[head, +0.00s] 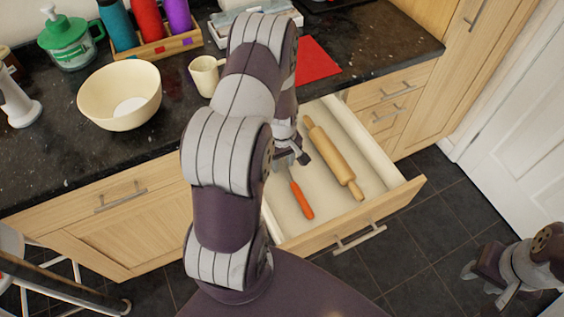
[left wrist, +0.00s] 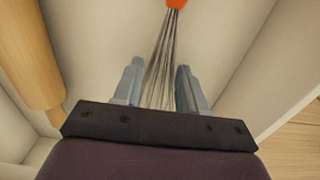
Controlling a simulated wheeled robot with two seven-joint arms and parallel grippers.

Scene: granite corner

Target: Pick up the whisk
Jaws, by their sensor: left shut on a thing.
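The whisk (head: 301,200) lies in the open drawer (head: 290,232), its orange handle pointing to the drawer front. In the left wrist view its wires (left wrist: 164,60) run between my left fingers, with the orange handle at the top edge. My left gripper (head: 292,158) is down in the drawer and shut on the whisk's wire part; it also shows in the left wrist view (left wrist: 160,72). My left arm hides part of the whisk in the head view. My right gripper (head: 485,284) is open and empty over the floor at the lower right.
A wooden rolling pin (head: 333,158) lies in the drawer beside the whisk; it also shows in the left wrist view (left wrist: 30,60). The drawer walls are close around. On the dark counter stand a cream bowl (head: 119,96), a mug (head: 205,76) and a bottle rack (head: 165,47).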

